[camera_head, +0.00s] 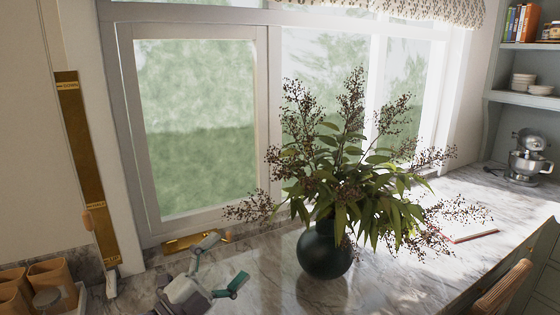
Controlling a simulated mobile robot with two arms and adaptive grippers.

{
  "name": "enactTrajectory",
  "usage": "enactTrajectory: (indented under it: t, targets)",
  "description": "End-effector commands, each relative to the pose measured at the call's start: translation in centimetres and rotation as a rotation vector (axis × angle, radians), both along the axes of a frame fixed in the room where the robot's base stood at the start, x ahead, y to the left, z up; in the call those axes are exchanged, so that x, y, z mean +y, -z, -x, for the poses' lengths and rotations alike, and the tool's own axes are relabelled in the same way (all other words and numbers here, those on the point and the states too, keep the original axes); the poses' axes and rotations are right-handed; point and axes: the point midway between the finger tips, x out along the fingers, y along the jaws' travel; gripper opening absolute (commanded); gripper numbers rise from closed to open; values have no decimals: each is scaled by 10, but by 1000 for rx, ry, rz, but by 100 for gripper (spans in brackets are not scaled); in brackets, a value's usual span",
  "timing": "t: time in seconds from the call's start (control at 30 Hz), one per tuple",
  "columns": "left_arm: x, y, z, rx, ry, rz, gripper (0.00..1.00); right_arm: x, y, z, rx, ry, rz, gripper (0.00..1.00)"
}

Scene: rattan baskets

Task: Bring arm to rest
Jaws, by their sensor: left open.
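My left gripper (229,258) is low in the head view, left of centre, above the marble counter (400,285). Its two grey fingers with teal parts are spread apart, with nothing between them. The gripper is left of a dark round vase (325,252) and apart from it in the picture. Most of my left arm is outside the frame. My right gripper does not show.
The vase holds tall leafy branches (350,190) that spread wide. Tan containers (50,275) stand at the lower left. A window (195,130) is behind the counter. A book (470,232) and a stand mixer (528,158) are at the right.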

Motion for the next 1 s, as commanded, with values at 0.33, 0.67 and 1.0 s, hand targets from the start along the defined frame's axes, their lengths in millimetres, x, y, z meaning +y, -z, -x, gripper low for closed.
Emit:
enactTrajectory:
  t: [0.33, 0.67, 1.0]
  targets:
    - [114, 160, 64, 829, -697, 560, 100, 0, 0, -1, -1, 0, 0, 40]
    - [122, 272, 205, 1490, -972, 579, 100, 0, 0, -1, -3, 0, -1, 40]
    - [107, 322, 295, 1859, -1045, 505, 100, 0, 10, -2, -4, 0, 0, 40]
